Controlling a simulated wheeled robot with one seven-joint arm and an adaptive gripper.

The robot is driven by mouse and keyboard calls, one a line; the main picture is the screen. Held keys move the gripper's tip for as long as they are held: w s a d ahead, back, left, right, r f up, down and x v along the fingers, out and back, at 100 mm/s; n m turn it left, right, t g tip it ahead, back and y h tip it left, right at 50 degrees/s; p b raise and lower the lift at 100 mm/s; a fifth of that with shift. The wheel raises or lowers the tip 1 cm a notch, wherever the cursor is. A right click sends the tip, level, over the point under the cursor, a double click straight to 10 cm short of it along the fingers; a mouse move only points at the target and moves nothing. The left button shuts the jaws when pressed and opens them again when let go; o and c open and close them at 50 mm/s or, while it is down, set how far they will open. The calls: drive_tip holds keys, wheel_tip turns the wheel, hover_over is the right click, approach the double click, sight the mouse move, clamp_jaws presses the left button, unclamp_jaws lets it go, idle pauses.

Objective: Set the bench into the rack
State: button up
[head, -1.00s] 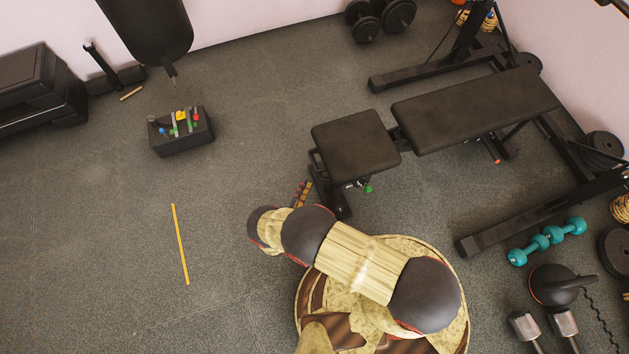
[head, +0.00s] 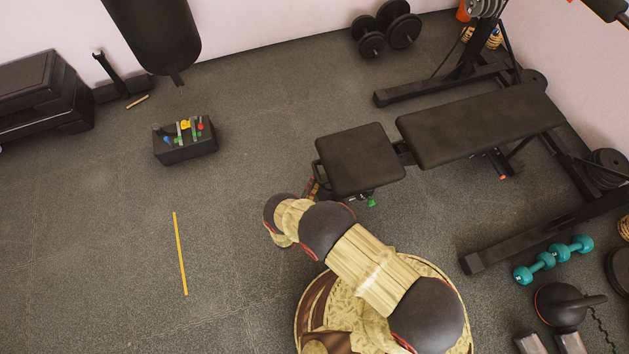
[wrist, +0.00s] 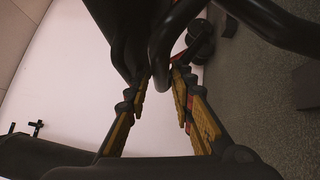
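The black weight bench has a square seat pad (head: 360,158) and a long back pad (head: 480,124). Its back end lies between the legs of the black rack (head: 535,232) at the right. My gripper (head: 312,188) is at the left front edge of the seat, low beside the bench frame, mostly hidden by my arm and the seat. In the wrist view my gripper (wrist: 161,75) shows two fingers with yellow pads, spread apart. A curved black tube (wrist: 162,48) of the bench is at the fingertips; I cannot tell whether they touch it.
Teal dumbbells (head: 553,260) and a black kettlebell (head: 562,304) lie at the right near the rack leg. A black box with coloured items (head: 186,148) stands at the left, near a yellow floor strip (head: 180,253). The floor left of the bench is mostly clear.

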drive_tip(key=shift+c, duration=0.6)
clamp_jaws()
